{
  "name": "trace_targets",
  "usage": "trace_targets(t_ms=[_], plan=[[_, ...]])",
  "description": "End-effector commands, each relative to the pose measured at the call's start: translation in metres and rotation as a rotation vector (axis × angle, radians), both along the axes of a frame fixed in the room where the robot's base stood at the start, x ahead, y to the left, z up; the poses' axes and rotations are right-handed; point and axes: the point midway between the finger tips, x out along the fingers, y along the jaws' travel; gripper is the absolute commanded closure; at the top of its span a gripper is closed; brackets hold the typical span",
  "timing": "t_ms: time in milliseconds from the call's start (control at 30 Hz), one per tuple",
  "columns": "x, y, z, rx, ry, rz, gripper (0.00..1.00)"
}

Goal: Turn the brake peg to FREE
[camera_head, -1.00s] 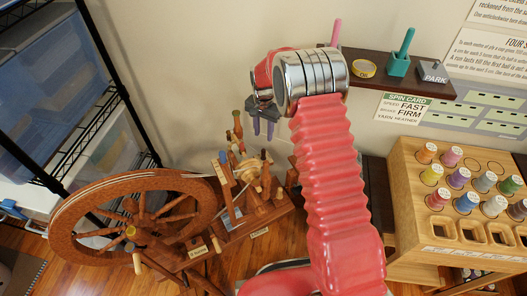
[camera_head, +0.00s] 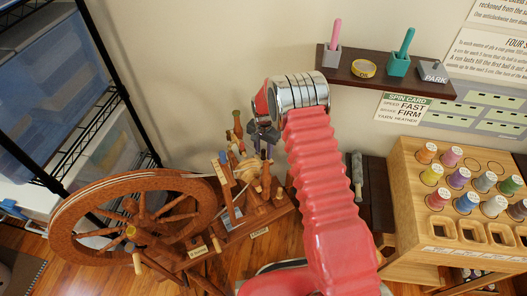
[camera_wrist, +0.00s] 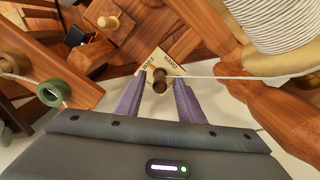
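The brake peg (camera_wrist: 160,86) is a small dark brown knob, seen nearly end-on in the wrist view. Which way the peg points is unclear. My gripper (camera_wrist: 160,90) has two purple fingers, apart, one on each side of the peg in the picture, with gaps visible. I cannot tell how far the tips are from it in depth. In the head view my gripper (camera_head: 264,146) is over the spinning wheel's upright parts and hides some of them.
A wound white bobbin (camera_wrist: 275,25) and a taut yarn lie close on the right. A green ring (camera_wrist: 53,92) is at left. The spinning wheel (camera_head: 70,205) stands left, a spool rack (camera_head: 410,165) right, and a wall shelf (camera_head: 340,66) behind.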

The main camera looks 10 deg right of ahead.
Motion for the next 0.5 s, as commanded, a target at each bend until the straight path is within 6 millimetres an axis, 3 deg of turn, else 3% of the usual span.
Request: trace_targets(t_ms=[167, 500], plan=[[0.0, 0.0, 0.0001, 0.0, 0.0, 0.0, 0.65], [0.0, 0.0, 0.0003, 0.0, 0.0, 0.0, 0.88]])
